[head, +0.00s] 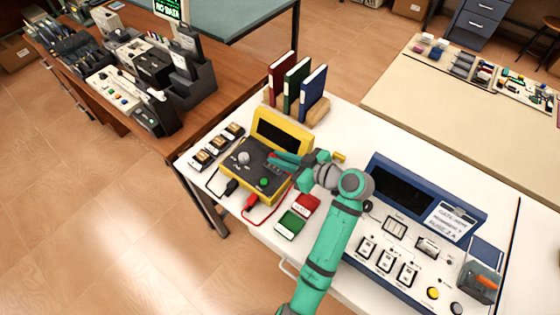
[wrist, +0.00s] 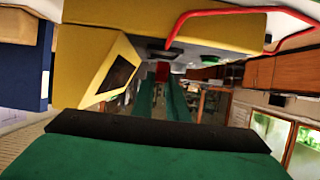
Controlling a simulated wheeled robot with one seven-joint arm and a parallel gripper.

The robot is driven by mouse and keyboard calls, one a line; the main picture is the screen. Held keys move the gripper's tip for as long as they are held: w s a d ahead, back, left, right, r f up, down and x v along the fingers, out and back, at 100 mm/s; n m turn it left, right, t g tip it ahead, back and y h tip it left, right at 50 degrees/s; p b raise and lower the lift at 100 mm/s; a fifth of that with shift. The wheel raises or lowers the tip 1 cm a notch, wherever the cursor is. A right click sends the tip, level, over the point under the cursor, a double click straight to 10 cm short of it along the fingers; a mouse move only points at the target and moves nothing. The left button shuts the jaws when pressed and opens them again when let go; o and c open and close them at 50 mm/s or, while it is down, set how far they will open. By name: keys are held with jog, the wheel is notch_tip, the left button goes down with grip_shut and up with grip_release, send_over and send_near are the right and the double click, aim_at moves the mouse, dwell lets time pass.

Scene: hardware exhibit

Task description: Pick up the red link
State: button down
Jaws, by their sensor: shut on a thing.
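The red link (wrist: 162,72) shows in the wrist view as a small red piece between the tips of my two green fingers. In the head view my gripper (head: 279,158) is over the dark panel of the yellow tester (head: 283,127), and a bit of red shows at its tips. My gripper (wrist: 161,90) is shut on the red link. The fingers hide most of the link, and I cannot tell whether it still touches the panel.
A red plug (head: 250,202) and a black plug (head: 231,187) with leads sit at the tester's front. Red (head: 306,205) and green (head: 290,223) boxes lie nearby. Binders (head: 297,84) stand behind. A blue console (head: 427,191) fills the right side of the white table.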

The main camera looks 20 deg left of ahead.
jog(key=s+d+r, duration=0.3)
jog(key=s+r, duration=0.8)
jog(key=s, duration=0.2)
jog(key=shift+s+d, duration=0.25)
jog(key=shift+s, duration=0.05)
jog(key=shift+r, duration=0.1)
